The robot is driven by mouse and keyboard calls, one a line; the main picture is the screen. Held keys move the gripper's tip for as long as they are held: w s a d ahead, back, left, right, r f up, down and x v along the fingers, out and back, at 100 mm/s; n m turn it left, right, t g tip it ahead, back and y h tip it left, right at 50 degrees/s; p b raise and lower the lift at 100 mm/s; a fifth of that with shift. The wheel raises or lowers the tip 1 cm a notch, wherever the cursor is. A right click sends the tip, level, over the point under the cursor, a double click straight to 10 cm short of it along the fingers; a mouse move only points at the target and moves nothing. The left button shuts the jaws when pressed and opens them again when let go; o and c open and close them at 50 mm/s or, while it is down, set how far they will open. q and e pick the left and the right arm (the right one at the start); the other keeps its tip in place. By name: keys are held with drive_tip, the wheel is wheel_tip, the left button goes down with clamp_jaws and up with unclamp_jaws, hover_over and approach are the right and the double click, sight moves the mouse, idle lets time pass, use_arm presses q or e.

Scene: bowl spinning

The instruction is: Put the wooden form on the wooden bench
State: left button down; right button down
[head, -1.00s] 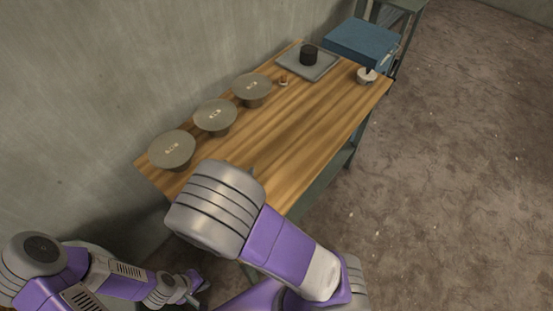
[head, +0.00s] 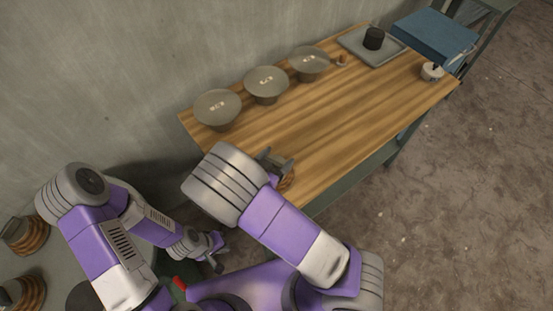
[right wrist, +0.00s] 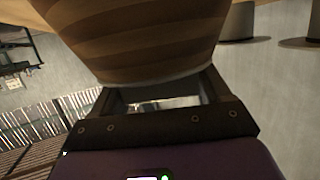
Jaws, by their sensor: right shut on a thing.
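The wooden form in my right gripper (head: 275,163) is a round piece with light and dark brown bands. It fills the top of the right wrist view (right wrist: 140,40), with the gripper shut on it. In the head view only a small part of the form (head: 288,181) shows beside my right arm, over the near edge of the wooden bench (head: 330,130). I cannot tell whether it touches the bench top. My left gripper (head: 216,258) is low at the left, away from the bench, and its jaw opening is unclear.
Three grey labelled dishes on stands, the nearest (head: 218,108), line the bench's wall side. A grey tray with a black cylinder (head: 374,38), a small white pot (head: 432,72) and a blue box (head: 435,40) are at the far end. More banded wooden pieces (head: 35,237) lie at far left.

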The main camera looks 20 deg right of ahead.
drive_tip(key=shift+r, duration=0.1)
drive_tip(key=shift+f, duration=0.2)
unclamp_jaws()
drive_tip(key=shift+r, duration=0.15)
drive_tip(key=shift+s+a+r, duration=0.15)
drive_tip(key=p+v, duration=0.2)
drive_tip(key=v, duration=0.9)
drive_tip(key=shift+s+a, duration=0.15)
drive_tip(key=shift+s, duration=0.05)
drive_tip(key=shift+r+p, duration=0.15)
drive_tip(key=shift+p, duration=0.15)
